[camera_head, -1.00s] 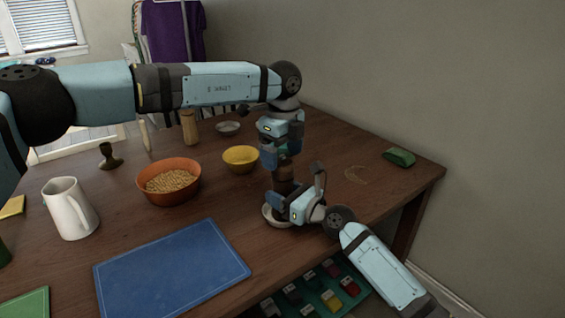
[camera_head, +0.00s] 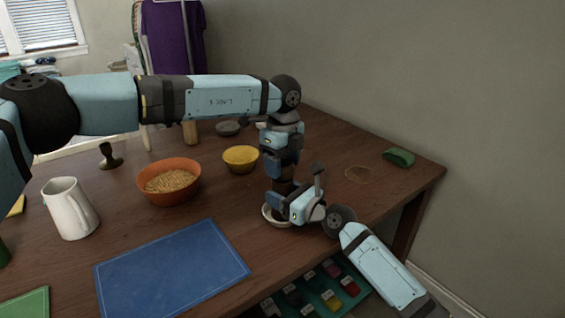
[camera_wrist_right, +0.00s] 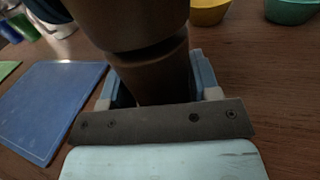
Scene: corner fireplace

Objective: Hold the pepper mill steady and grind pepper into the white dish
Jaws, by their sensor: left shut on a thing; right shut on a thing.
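The brown pepper mill (camera_head: 285,187) stands upright, mostly hidden by my grippers in the head view; its dark brown body (camera_wrist_right: 140,65) fills the top middle of the right wrist view. My left gripper (camera_head: 281,168) points down from above and is shut on the mill's upper part. My right gripper (camera_head: 287,200) comes in from the front right and is shut on the mill's lower body. The white dish (camera_head: 269,217) sits on the table just below, partly covered by my right gripper. I cannot see whether pepper lies in it.
An orange bowl (camera_head: 168,197) with pale contents and a yellow bowl (camera_head: 240,169) stand to the left. A white pitcher (camera_head: 70,210), a blue mat (camera_head: 170,272) and a green thing (camera_head: 399,157) lie farther out. The table's right edge runs close to my right arm.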

